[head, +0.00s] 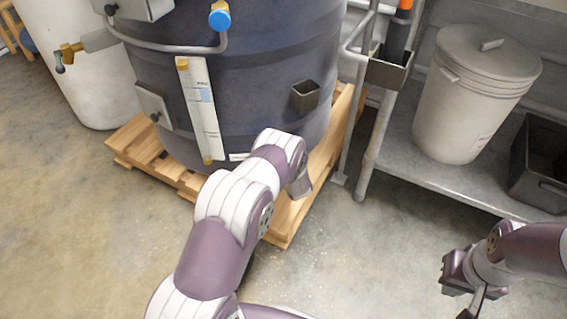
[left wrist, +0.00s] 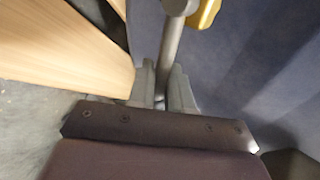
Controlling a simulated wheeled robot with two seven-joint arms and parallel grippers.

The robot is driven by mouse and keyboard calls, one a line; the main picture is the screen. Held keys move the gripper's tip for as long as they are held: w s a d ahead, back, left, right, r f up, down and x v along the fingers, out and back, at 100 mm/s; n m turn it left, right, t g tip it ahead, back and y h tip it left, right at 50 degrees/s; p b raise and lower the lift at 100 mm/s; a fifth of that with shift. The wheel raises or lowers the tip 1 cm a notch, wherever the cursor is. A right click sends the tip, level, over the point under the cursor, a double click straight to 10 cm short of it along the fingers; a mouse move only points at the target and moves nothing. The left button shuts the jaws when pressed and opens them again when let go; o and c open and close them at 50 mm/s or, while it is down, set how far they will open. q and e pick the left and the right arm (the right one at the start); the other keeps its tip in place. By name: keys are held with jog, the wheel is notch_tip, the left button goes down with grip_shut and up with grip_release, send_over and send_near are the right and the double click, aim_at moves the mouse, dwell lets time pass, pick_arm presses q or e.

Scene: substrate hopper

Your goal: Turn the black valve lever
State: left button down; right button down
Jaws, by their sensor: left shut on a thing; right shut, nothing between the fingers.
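My left gripper (left wrist: 163,88) is shut on a slim grey bar in the left wrist view. The bar (left wrist: 172,48) runs up from between the fingers to a rounded end beside a yellow piece (left wrist: 204,14). It looks like a valve lever, though grey rather than black here. In the head view my left arm reaches to the lower front of the dark hopper (head: 265,62) and hides the fingers and what they hold. A brass valve (head: 70,50) with a small dark handle (head: 59,63) shows at the upper left, apart from my grippers. My right gripper (head: 472,303) is shut and empty at the lower right.
The hopper stands on a wooden pallet (head: 142,150), whose wood is close to my left gripper. A white sight gauge (head: 201,112) runs down the hopper's front. A metal shelf (head: 400,150) at right holds a lidded bucket (head: 468,100) and a black bin (head: 530,185). The front floor is clear.

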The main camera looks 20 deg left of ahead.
pick_arm(q)
jog(key=shift+s+f, duration=0.1)
jog(key=shift+f, duration=0.2)
dwell(0.4)
jog(key=c, duration=1.2)
grip_release()
jog(key=shift+r, duration=0.1)
jog(key=p+v, duration=0.7)
jog(key=v, duration=0.5)
jog(key=shift+s+d+r, duration=0.1)
jog(key=shift+d, duration=0.2)
